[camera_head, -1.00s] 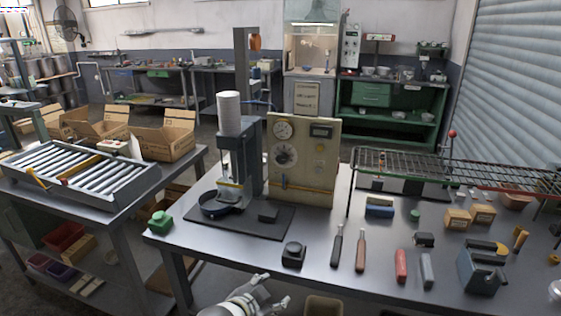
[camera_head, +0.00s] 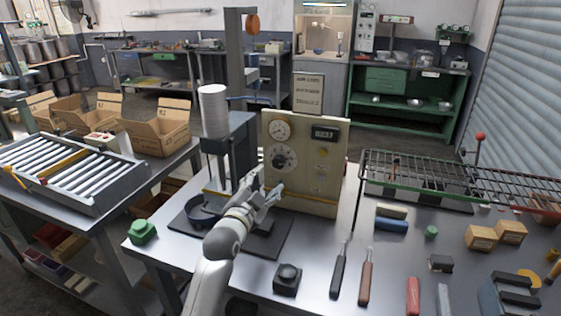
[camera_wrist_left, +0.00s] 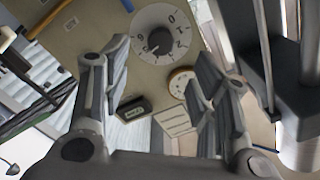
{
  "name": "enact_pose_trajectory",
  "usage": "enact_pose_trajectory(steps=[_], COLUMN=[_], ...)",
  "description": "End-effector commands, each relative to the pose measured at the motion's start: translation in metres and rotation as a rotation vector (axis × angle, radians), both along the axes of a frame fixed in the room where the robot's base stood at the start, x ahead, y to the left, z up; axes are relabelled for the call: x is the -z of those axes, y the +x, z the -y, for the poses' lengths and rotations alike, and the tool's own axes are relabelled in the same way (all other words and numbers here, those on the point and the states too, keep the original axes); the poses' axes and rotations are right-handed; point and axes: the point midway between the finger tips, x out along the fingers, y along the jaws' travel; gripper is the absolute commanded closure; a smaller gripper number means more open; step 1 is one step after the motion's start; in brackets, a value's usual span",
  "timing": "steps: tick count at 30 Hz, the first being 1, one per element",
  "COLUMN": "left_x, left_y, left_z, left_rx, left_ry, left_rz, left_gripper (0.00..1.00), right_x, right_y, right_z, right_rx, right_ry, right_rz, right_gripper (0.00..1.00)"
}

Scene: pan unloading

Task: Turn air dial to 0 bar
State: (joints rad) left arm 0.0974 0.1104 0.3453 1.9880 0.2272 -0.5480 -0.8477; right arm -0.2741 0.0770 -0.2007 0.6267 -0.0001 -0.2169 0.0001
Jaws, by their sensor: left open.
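The air dial (camera_head: 284,158) is a round dial with a dark centre on the beige control panel (camera_head: 322,160). My left gripper (camera_head: 269,190) is in front of the panel, below the dial in the head view. Its two fingers (camera_wrist_left: 160,62) are apart and empty, with the dial beyond the gap between them. It appears apart from the dial. My right gripper is not in view.
A pressure gauge (camera_head: 280,130) sits above the dial, beside a small dark display (camera_head: 325,133). A press with a white cylinder (camera_head: 213,110) stands left of the panel. A black knob block (camera_head: 287,279) and tools lie in front. A wire rack (camera_head: 430,168) stands right.

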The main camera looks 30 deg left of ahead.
Motion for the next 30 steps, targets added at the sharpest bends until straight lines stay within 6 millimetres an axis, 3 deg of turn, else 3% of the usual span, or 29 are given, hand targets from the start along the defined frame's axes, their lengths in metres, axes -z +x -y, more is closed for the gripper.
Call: enact_pose_trajectory(steps=[10, 14, 21, 30], left_x=[-0.002, -0.002, 0.000, 0.000], left_y=[0.046, 0.065, 0.091, 0.101], left_z=[-0.011, -0.015, -0.021, -0.024], left_rx=[0.001, 0.001, 0.001, 0.001], left_ry=[-0.002, -0.002, -0.001, 0.000], left_rz=[0.000, -0.001, -0.001, -0.001], left_gripper=[0.46, 0.46, 0.46, 0.46], right_x=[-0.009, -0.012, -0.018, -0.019], right_y=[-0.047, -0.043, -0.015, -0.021], right_z=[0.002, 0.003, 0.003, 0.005], right_rx=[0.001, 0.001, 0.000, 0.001], right_ry=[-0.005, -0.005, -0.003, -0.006], right_rz=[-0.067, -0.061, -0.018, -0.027], right_gripper=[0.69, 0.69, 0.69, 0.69])
